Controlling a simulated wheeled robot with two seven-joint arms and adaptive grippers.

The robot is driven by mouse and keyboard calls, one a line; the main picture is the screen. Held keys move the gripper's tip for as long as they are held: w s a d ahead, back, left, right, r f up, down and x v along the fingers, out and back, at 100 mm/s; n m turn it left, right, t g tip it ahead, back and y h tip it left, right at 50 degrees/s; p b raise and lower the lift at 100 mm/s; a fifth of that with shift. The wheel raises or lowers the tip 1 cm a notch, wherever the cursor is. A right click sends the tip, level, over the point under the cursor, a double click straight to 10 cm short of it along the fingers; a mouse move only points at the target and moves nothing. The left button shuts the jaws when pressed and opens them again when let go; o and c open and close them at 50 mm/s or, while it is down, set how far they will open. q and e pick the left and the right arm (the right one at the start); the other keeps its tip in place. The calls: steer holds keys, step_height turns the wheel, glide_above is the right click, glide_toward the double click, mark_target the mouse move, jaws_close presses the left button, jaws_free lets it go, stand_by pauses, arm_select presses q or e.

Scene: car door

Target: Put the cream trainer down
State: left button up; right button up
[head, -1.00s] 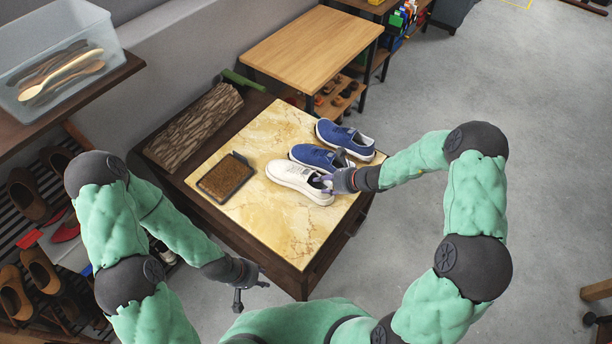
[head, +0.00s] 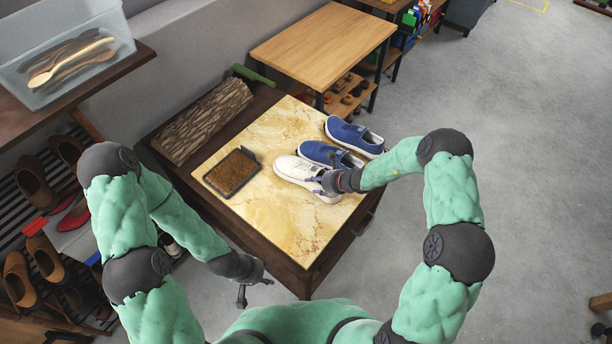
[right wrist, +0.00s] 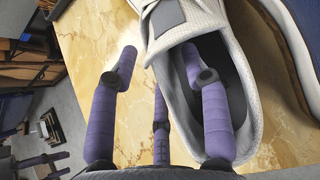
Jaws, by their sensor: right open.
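The cream trainer (head: 298,172) rests on the yellow marble-patterned top of the low table (head: 265,215), beside two blue trainers. My right gripper (head: 325,183) is at its heel end. In the right wrist view the cream trainer (right wrist: 180,30) fills the middle; the right gripper (right wrist: 165,80) is open, with one finger inside the shoe's opening and the other fingers outside its side wall, apart from it. My left gripper (head: 252,282) hangs empty in front of the table's near corner; its finger spread is too small to judge.
Two blue trainers (head: 325,154) (head: 352,134) stand just behind the cream one. A dark-framed brown pad (head: 231,172) lies left of it, and a bark log (head: 205,122) lies at the table's left edge. Bare marble is in front. A shoe rack (head: 45,235) stands left.

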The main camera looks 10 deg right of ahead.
steer(key=shift+w+a+f, duration=0.15)
steer(key=shift+a+f, duration=0.05)
steer(key=shift+f, duration=0.1)
jaws_close()
steer(key=shift+r, duration=0.1)
steer(key=shift+w+r, duration=0.1)
steer(key=shift+r, duration=0.4)
step_height(320, 180, up, 2)
steer(key=shift+r+p, duration=0.25)
steer(key=shift+p, duration=0.2)
steer(key=s+r, duration=0.9)
steer(key=s, duration=0.5)
steer(key=shift+d+r, duration=0.25)
